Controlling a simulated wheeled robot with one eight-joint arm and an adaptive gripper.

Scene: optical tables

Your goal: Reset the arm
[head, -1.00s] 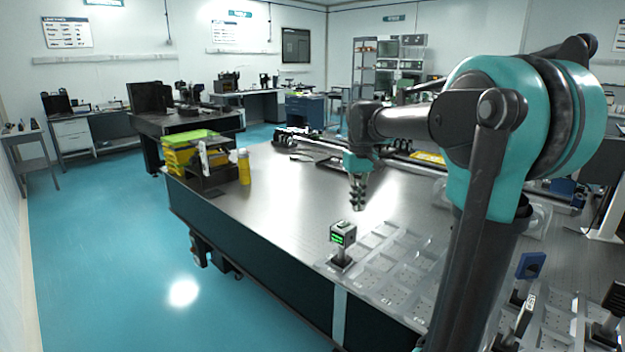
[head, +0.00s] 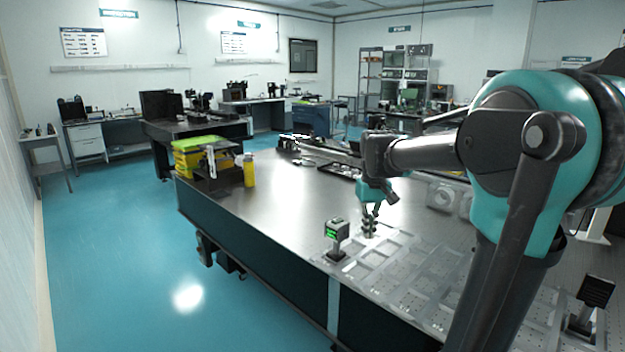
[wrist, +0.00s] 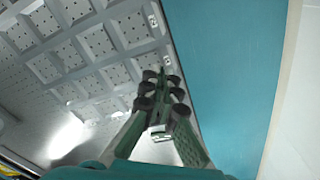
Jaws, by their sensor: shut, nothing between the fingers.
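My gripper (head: 369,232) is shut and empty, pointing down over the near part of the optical table (head: 290,205). It is just right of a small post-mounted device with a green display (head: 337,231). In the head view I cannot tell whether its fingertips touch the surface. In the wrist view the dark fingertips (wrist: 160,88) are together, with the table's clear gridded trays to their left and the teal floor to their right. My teal and dark grey arm fills the right of the head view.
Clear gridded trays (head: 415,275) cover the table's near right part. Yellow bins (head: 192,160) and a yellow bottle (head: 249,170) stand at its left end. A dark post-mounted part (head: 592,295) stands at the lower right. The teal floor (head: 120,250) at left is clear.

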